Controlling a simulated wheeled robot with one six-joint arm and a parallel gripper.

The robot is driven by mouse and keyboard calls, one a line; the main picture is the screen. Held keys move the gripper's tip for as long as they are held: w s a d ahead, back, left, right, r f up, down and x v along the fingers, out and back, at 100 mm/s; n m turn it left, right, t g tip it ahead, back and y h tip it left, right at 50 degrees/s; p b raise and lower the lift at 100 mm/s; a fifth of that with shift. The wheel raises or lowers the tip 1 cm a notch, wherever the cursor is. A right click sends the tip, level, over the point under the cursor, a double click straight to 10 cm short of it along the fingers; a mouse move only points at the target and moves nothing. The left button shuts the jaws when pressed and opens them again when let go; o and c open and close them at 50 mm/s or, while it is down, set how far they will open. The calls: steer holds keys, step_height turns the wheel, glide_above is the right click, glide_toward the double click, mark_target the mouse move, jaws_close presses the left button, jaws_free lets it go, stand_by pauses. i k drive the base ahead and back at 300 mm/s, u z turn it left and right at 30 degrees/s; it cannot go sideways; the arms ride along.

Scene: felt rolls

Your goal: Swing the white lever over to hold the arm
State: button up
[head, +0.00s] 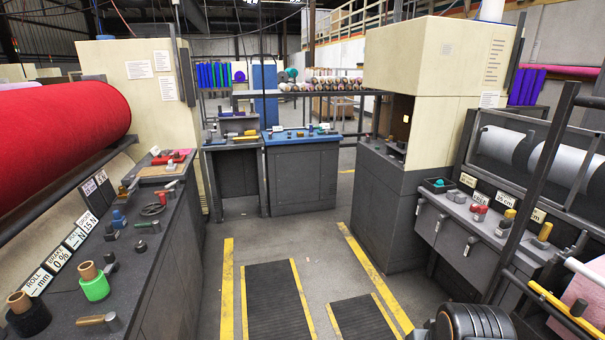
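A white rod (585,269) slants down to the right at the far right edge, above a yellow bar (566,307). It may be the white lever, but I cannot tell for sure, and its right end is cut off by the frame. Which part is the arm that it holds is not clear; a dark slanted post (530,165) stands to its left. My gripper is not in view. Only a dark rounded part with orange rings, which looks like a link of my arm, shows at the bottom right.
The right bench (455,235) carries knobs and labels, with pale felt rolls (562,163) above it. A pink roll (582,300) lies low at the right edge. The left bench (140,265) carries spools and handles below a red roll (60,135).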

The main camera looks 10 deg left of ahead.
mark_target(176, 183)
steer(key=u, duration=0.2)
steer(key=i, duration=2.35)
steer(key=u, duration=1.05)
steer(key=i, duration=1.65)
steer(key=u, duration=1.7)
steer(key=i, duration=1)
steer(key=u, duration=0.45)
